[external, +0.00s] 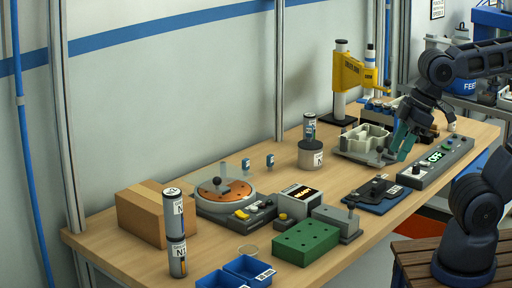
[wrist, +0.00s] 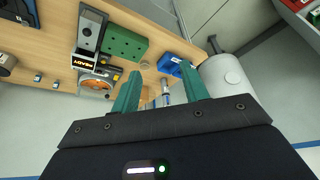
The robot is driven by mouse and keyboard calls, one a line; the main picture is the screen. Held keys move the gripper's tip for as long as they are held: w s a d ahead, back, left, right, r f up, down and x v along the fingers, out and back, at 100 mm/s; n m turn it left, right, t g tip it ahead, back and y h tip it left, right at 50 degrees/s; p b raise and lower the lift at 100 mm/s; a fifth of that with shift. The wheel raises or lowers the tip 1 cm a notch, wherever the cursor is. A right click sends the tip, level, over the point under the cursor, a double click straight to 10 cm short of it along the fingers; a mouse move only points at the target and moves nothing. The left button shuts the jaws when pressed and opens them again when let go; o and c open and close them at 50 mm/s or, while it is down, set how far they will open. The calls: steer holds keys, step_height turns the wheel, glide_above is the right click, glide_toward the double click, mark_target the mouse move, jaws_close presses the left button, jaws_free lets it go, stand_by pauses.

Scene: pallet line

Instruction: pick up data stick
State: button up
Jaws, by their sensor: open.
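No object is plainly marked as the data stick. Two small blue-and-white pieces, a left one (external: 247,165) and a right one (external: 270,161), are near the back of the bench and may be data sticks. Two small pieces also show in the wrist view (wrist: 38,77) (wrist: 55,84), left of the round orange-topped device. My gripper (external: 401,150) has teal fingers and is over the right part of the bench, beside the pale tray, well away from these pieces. In the wrist view its fingers (wrist: 160,69) are apart with nothing held between them.
The pale tray (external: 366,141), a grey OFF panel (external: 443,160) and a yellow press (external: 355,72) are near my gripper. A green block (external: 306,242), blue bins (external: 247,270), a cardboard box (external: 142,212) and stacked cylinders (external: 175,232) occupy the left part. Bare wood lies mid-bench.

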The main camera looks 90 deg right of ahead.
steer(key=shift+c, duration=0.4)
steer(key=w+d+r+m+g, duration=0.1)
steer(key=w+d+r+m, duration=0.2)
steer(key=w+d+m, duration=0.65)
steer(key=w+d+f+m+g+h, duration=0.1)
steer(key=w+d+f+m, duration=0.1)
steer(key=w+d, duration=0.6)
steer(key=w+d+f+m+g+h, duration=0.1)
steer(key=w+d+f+m, duration=0.1)
steer(key=w+d, duration=0.65)
steer(key=m+g+h, duration=0.2)
steer(key=m+g, duration=0.2)
steer(key=m, duration=0.8)
glide_toward(270, 155)
step_height(270, 155, down, 2)
steer(key=shift+x, duration=5.35)
steer(key=shift+s+d+r, duration=0.1)
steer(key=shift+s+d, duration=0.05)
steer(key=shift+s, duration=0.05)
jaws_close()
